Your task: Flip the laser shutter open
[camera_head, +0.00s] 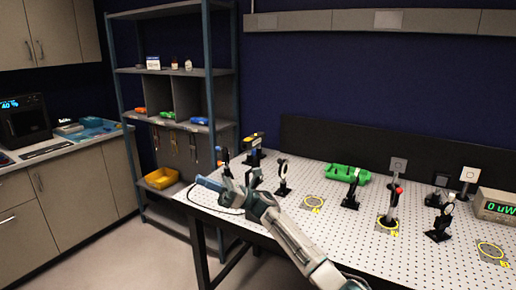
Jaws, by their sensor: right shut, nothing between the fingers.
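My right gripper (229,184) reaches in from the lower right over the left end of the perforated optical table (300,188). It is shut and empty. A blue-grey cylinder (208,184), which looks like the laser, lies at the table's left front edge, close beside the gripper. The shutter cannot be made out clearly; the gripper and wrist cover part of this area. A small dark post-mounted part (225,160) stands just behind the gripper. The power meter (496,207) at the right shows 0 uW. My left gripper is not in view.
A green tray (347,174) sits at the back. A shelf rack (180,72) stands behind the table's left end. A red-tipped post (396,190) stands right of centre.

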